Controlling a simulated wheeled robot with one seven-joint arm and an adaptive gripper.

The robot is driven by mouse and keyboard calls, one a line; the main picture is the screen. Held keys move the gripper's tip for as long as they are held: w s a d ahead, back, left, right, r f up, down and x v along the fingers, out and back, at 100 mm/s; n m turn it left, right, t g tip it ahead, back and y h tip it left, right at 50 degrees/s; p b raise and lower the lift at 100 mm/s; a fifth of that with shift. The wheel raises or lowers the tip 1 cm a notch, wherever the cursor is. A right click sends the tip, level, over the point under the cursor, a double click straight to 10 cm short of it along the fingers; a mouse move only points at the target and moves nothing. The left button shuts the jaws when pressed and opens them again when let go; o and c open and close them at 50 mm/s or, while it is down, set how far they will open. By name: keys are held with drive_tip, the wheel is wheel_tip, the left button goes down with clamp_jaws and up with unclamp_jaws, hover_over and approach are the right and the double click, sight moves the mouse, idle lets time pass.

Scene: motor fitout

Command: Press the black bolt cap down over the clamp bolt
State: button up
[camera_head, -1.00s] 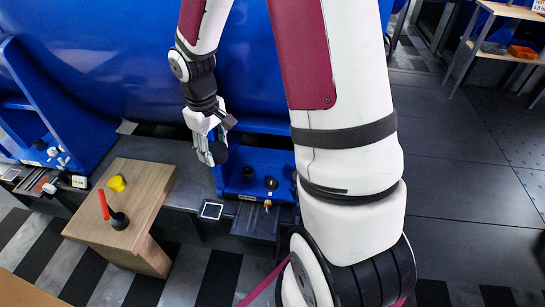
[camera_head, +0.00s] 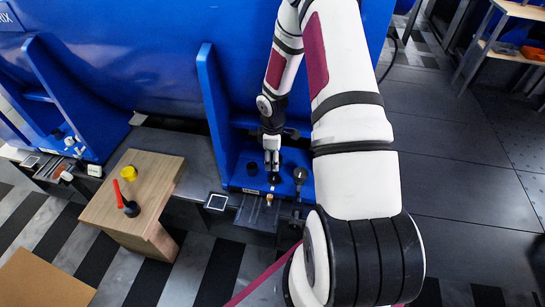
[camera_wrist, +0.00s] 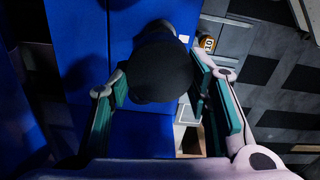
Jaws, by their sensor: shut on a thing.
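The black bolt cap (camera_wrist: 160,68) is a dark round piece held between the two fingers of my gripper (camera_wrist: 165,95) in the wrist view. In the head view my gripper (camera_head: 271,165) points down over the blue bracket foot (camera_head: 242,184). A small dark round shape (camera_head: 273,178) shows directly under the fingertips; I cannot tell whether it is the held cap or a part on the foot. The clamp bolt cannot be made out; the cap and fingers hide what lies beneath. I cannot tell whether the cap touches it.
Another dark round piece (camera_head: 252,168) sits on the foot to the left, and a black knobbed piece (camera_head: 300,175) stands close on the right. A blue upright plate (camera_head: 212,110) rises at left. A wooden stand (camera_head: 150,165) holds a yellow piece (camera_head: 130,172) and a red-handled tool (camera_head: 117,192).

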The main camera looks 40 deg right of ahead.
sight(273, 176)
drive_tip(key=shift+f+b, duration=1.9)
drive_tip(key=shift+f, duration=1)
drive_tip(key=shift+f+b, duration=1.1)
drive_tip(key=shift+f, duration=0.85)
drive_tip(key=o, duration=1)
wheel_tip(273, 176, up, 12)
drive_tip(key=shift+r, duration=0.1)
idle(0.4)
